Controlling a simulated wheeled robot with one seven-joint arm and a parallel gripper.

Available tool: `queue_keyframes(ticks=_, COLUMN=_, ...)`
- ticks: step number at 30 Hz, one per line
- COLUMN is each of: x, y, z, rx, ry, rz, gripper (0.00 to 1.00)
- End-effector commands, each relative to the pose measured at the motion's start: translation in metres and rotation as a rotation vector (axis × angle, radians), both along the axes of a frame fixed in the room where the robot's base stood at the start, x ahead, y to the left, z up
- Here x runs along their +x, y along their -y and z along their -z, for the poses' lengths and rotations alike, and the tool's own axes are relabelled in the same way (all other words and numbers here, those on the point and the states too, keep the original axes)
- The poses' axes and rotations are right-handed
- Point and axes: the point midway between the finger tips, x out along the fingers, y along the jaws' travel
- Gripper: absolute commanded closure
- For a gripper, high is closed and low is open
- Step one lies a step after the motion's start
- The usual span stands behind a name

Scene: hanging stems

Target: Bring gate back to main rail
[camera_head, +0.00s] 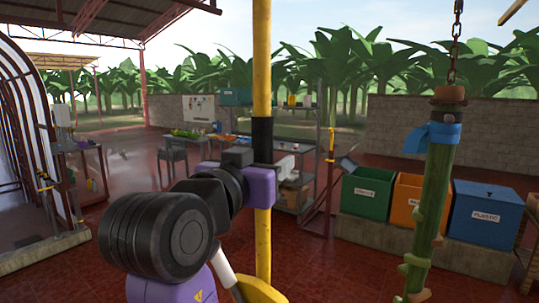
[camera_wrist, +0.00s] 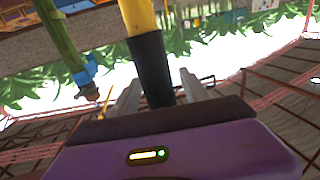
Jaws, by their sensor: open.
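A yellow pole (camera_head: 262,60) with a black sleeve (camera_head: 262,138) stands upright in the middle of the head view; I cannot tell for sure that it belongs to the gate. My purple gripper (camera_head: 282,163) is at the sleeve's lower end and hides part of the pole. In the wrist view, my gripper (camera_wrist: 160,88) is open, with its grey fingers on either side of the black sleeve (camera_wrist: 151,65). A gap shows beside the sleeve, so it is not clamped. The gate's moving part and the main rail cannot be made out.
A green stem (camera_head: 432,195) with a blue band (camera_head: 433,138) hangs from a chain (camera_head: 455,40) at the right. Green, orange and blue bins (camera_head: 485,212) stand behind it. A metal shelf (camera_head: 313,130) and tables are farther back. Red floor (camera_head: 130,150) is open at left.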

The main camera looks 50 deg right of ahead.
Motion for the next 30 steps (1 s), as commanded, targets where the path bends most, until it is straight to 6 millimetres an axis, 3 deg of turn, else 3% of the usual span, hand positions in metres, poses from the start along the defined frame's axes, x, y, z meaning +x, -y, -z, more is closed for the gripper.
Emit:
queue_keyframes(ticks=4, x=0.0021, y=0.0100, z=-0.0003, rx=0.000, ry=-0.001, rz=0.001, gripper=0.46)
queue_keyframes(ticks=12, x=0.0028, y=0.0116, z=0.0005, rx=0.000, ry=0.000, rz=-0.001, gripper=0.46)
queue_keyframes(ticks=14, x=0.0027, y=0.0116, z=0.0004, rx=0.000, ry=0.000, rz=-0.001, gripper=0.54)
queue_keyframes(ticks=21, x=0.0027, y=0.0115, z=0.0003, rx=0.000, ry=0.000, rz=-0.001, gripper=1.00)
queue_keyframes(ticks=30, x=0.0027, y=0.0114, z=0.0002, rx=0.000, ry=0.000, rz=-0.001, gripper=1.00)
